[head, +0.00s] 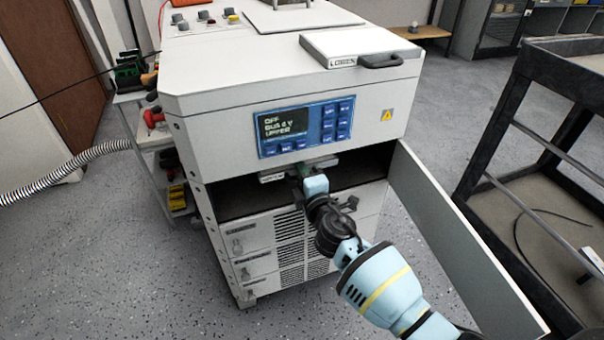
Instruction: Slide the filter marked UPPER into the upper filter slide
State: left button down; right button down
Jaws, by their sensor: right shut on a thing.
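The grey cabinet (230,140) stands in the middle of the view with its front compartment (232,203) open. My right gripper (303,174) reaches into the top of this opening, just under the display panel. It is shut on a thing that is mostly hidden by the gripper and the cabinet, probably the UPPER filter. A small pale label (272,178) shows beside the fingers, too small to read. How deep the held thing sits in the slide cannot be told. My left gripper is not in view.
A flat white filter that seems marked LOWER (345,45), with a dark handle, lies on the cabinet top. The display (285,125) shows OFF and UPPER. The open door (455,240) stands right of my arm. A dark cart (560,160) is further right.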

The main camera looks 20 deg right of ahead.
jog(key=shift+w, duration=0.7)
jog(key=c, duration=1.3)
grip_release()
jog(key=shift+o, duration=0.2)
jog(key=shift+s, duration=0.15)
jog(key=shift+s+p, duration=0.6)
jog(key=shift+s, duration=1.8)
jog(key=s+p, duration=0.1)
jog(key=s, duration=0.6)
jog(key=shift+s+d, duration=0.2)
jog(key=shift+s, duration=0.2)
